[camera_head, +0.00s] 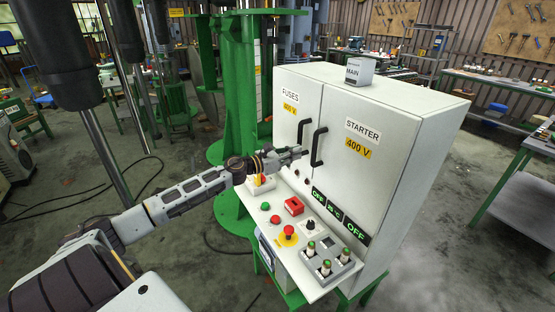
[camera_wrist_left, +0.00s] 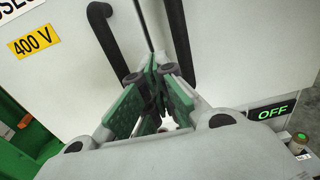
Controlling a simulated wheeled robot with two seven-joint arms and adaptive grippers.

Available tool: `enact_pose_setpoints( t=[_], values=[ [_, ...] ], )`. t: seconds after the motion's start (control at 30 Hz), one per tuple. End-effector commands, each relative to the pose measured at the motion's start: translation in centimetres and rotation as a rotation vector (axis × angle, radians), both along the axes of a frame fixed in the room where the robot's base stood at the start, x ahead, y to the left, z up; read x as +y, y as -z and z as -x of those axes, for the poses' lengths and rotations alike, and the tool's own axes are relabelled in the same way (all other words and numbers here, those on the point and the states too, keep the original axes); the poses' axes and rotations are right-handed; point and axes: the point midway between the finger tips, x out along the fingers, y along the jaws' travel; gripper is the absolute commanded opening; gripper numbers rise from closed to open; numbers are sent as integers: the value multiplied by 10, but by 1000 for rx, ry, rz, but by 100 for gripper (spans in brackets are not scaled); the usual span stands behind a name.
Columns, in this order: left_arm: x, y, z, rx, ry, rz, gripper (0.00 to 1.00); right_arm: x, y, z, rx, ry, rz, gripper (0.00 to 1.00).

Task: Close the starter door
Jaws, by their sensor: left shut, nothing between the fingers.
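The starter door (camera_head: 362,180) is the right-hand white door of the cabinet, with a "STARTER 400 V" label and a black bar handle (camera_head: 318,146). It looks flush or nearly flush with the fuses door (camera_head: 290,112); I cannot tell if a small gap remains. My left gripper (camera_head: 303,151) is shut and empty, its tips at the cabinet front between the two handles. In the left wrist view the gripper tips (camera_wrist_left: 152,75) lie just below the door seam, with the starter handle (camera_wrist_left: 179,40) close to their right. Whether they touch the door is unclear.
The fuses handle (camera_head: 303,131) is left of the gripper. Below is a sloped control panel (camera_head: 262,212) with buttons, a red emergency stop (camera_head: 289,231) and lit "OFF" displays (camera_head: 355,231). A "MAIN" box (camera_head: 359,70) sits on top. A green column (camera_head: 238,90) stands behind left.

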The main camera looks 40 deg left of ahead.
Motion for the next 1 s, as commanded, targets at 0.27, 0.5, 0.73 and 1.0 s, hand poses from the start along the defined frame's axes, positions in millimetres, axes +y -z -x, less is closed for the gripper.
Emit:
enact_pose_setpoints(
  t=[0.27, 0.5, 0.73, 1.0],
  values=[
    [5, 1, 13, 0, 1, -1, 0, 2, 4, 1, 1, -1, -2, 40],
    [9, 2, 24, 1, 1, 0, 0, 3, 6, 1, 0, -2, -3, 40],
    [14, 2, 34, 1, 0, -2, 0, 5, 8, 0, -1, -2, -5, 40],
    [19, 1, 47, 1, 1, 0, 0, 8, 9, 1, 1, 0, -8, 40]
  ],
)
